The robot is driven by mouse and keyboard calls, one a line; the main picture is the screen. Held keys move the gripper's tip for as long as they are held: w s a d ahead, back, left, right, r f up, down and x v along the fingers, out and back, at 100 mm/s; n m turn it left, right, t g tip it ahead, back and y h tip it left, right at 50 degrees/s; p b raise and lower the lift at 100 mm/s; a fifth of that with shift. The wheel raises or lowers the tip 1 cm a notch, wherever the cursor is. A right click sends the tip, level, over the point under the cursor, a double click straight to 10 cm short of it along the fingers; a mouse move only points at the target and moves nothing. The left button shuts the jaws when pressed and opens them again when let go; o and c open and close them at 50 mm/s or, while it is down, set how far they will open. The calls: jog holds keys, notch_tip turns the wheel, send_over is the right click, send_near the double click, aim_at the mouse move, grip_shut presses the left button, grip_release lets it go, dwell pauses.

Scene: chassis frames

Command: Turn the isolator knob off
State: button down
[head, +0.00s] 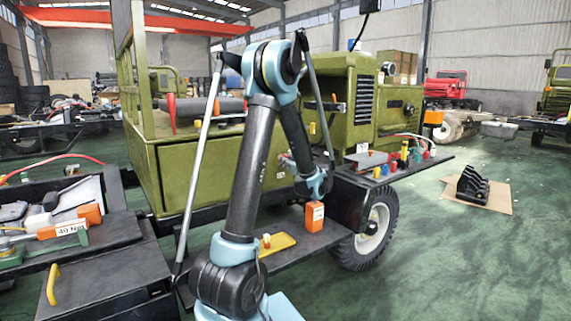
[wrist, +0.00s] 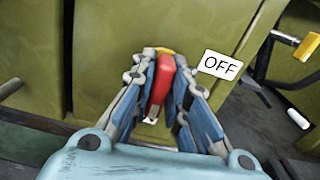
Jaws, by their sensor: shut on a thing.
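The red isolator knob (wrist: 160,84) shows in the wrist view as a long handle against the green panel (wrist: 105,30). It stands nearly upright, its top leaning slightly right. My gripper (wrist: 163,68) is shut on it, with a finger on each side. Some yellow shows behind its top end and a small pale mark at its lower end. A white label reading OFF (wrist: 221,65) is to the right of the knob. In the head view my arm reaches down to the side of the green vehicle (head: 197,175), and the knob cannot be made out there.
An orange box (head: 314,217) and a yellow tray (head: 276,243) sit on the dark step below my arm. A shelf with small coloured items (head: 405,157) juts out at right. A yellow-ended lever (wrist: 305,46) is right of the label.

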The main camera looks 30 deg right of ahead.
jog(key=n, duration=0.4)
jog(key=shift+a, duration=0.1)
jog(key=n, duration=0.4)
jog(key=shift+a+f+n, duration=0.15)
jog(key=shift+n, duration=0.15)
jog(key=n, duration=0.4)
jog(key=shift+s+a+f+n, duration=0.1)
jog(key=shift+n, duration=0.2)
jog(key=shift+f+n, duration=0.1)
jog(key=shift+n, duration=1.7)
jog(key=c, duration=1.6)
grip_release()
